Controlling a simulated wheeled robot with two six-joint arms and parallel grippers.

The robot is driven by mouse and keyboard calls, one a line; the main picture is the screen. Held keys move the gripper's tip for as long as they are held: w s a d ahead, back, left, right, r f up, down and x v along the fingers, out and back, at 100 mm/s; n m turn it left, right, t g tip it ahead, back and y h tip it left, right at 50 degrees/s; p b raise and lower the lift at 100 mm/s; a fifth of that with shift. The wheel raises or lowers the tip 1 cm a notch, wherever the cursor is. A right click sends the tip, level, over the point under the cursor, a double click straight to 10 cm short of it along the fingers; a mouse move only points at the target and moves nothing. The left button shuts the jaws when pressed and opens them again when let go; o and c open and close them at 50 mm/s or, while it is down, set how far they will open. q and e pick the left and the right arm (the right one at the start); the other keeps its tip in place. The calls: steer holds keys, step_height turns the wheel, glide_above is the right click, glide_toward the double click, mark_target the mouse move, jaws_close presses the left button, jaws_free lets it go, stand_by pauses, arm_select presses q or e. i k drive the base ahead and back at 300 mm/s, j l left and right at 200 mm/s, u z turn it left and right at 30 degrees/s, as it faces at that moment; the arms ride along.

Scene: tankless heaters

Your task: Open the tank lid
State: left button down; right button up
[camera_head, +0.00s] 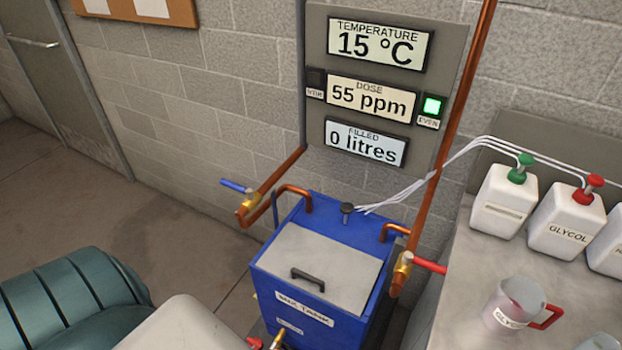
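The blue tank (345,327) stands against the block wall in the lower middle of the head view. Its grey tank lid (345,262) lies flat and closed on top. A dark handle (308,278) sits near the front edge of the lid. Neither of my grippers shows in the view, and nothing touches the lid or the handle.
Copper pipes with a blue-handled valve (235,187) and a red-handled valve (428,265) flank the tank. A grey display panel (385,90) hangs above. On the right, a counter (480,268) bears jugs (566,222) and a pitcher (517,302). A green ribbed tank (75,305) stands lower left.

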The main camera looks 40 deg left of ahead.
mark_target(343, 277)
steer(key=u, duration=1.05)
